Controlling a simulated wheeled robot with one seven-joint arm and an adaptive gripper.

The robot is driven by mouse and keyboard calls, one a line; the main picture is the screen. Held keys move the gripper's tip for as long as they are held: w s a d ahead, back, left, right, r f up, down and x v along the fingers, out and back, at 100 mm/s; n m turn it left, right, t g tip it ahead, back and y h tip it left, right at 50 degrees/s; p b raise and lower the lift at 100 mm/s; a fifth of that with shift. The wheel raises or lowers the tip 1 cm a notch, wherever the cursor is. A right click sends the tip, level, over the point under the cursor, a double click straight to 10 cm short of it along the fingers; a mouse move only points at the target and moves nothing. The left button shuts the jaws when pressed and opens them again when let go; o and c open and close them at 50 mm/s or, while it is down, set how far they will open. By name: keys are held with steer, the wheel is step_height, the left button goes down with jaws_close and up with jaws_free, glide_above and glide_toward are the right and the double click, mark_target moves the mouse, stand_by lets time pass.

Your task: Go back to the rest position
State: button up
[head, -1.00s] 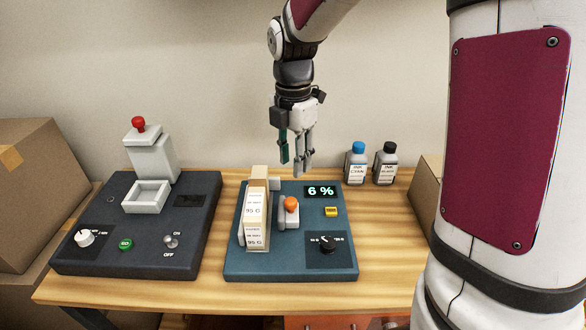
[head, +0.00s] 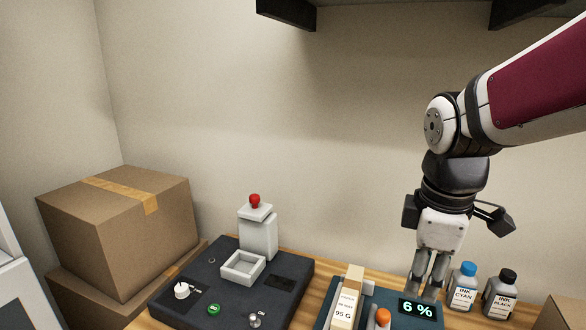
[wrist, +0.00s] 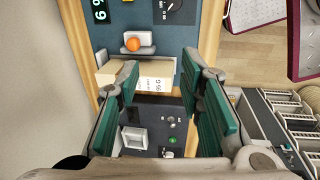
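My gripper (head: 427,282) hangs above the back of the blue machine, just behind its display in the head view. Its green-padded fingers stand apart in the wrist view (wrist: 160,70), with nothing between them. The arm reaches in from the upper right. A cream pack marked 95 G (head: 348,298) stands on the machine, apart from my gripper. The head view cuts off the machine's front.
A dark machine (head: 290,268) with a white tray and red knob (head: 255,200) stands left. Cyan (head: 463,285) and black (head: 500,293) ink bottles stand close to the right of my gripper. Cardboard boxes (head: 120,225) are stacked at far left. A dark shelf (head: 400,8) overhangs above.

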steer(key=s+r+m+t+p, duration=0.1)
steer(key=s+r+m+t, duration=0.1)
steer(key=s+m, duration=1.1)
steer(key=shift+s+a+r+y, duration=0.35)
steer(key=shift+s+a, duration=0.1)
steer(key=shift+s, duration=0.5)
